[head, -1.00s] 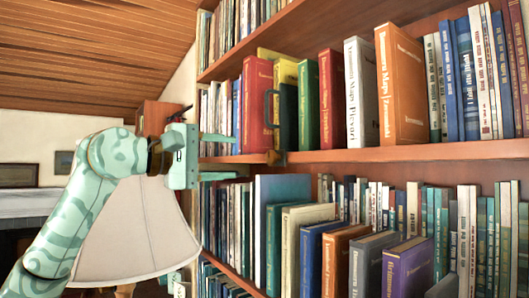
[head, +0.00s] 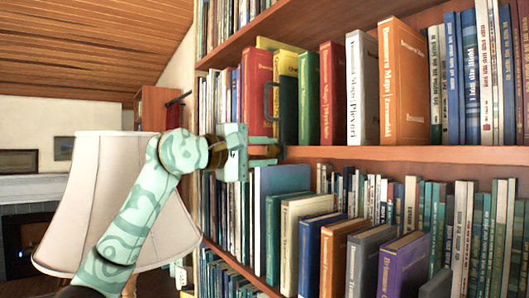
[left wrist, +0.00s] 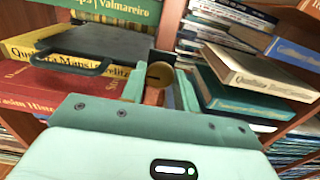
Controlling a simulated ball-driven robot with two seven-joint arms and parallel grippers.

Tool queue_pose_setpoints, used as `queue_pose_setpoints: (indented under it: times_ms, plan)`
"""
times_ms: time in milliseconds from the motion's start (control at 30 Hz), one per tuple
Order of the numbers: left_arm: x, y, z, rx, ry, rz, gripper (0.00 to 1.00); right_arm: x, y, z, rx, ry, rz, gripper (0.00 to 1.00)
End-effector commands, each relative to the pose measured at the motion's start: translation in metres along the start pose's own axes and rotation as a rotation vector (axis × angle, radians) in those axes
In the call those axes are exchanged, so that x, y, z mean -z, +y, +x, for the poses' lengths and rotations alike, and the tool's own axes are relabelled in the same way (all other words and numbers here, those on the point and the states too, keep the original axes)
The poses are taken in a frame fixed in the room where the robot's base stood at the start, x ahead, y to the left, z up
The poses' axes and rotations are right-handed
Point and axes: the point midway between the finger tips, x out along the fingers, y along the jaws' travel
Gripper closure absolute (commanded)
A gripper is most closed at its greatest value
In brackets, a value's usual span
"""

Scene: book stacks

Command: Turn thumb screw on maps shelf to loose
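The brass thumb screw (left wrist: 160,75) is at the front edge of the maps shelf (head: 400,153), below a dark bookend with a handle (head: 269,103). In the left wrist view its round, slotted head faces me between the two fingers. My left gripper (head: 265,150) is at the shelf edge, with one finger on each side of the screw head. The fingers are close together and appear to touch it, so the gripper looks shut on it. In the head view the fingers and books partly hide the screw. My right gripper is not in view.
Red, yellow and green map books (head: 257,92) stand on the shelf above the gripper. Books (head: 300,245) on the lower shelf stick out close below it. A lampshade (head: 90,205) stands behind my left arm.

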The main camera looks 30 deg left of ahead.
Motion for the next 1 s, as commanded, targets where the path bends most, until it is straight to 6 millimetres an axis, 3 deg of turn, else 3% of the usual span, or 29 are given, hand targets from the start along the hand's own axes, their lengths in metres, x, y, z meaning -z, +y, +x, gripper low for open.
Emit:
queue_pose_setpoints:
  times_ms: [467, 1000]
  plan:
    - [0.0, -0.001, 0.001, 0.005, -0.001, -0.083, 0.92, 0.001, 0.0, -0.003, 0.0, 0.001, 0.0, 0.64]
    - [0.0, -0.002, 0.001, 0.006, 0.0, -0.544, 0.92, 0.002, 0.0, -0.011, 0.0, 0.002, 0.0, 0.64]
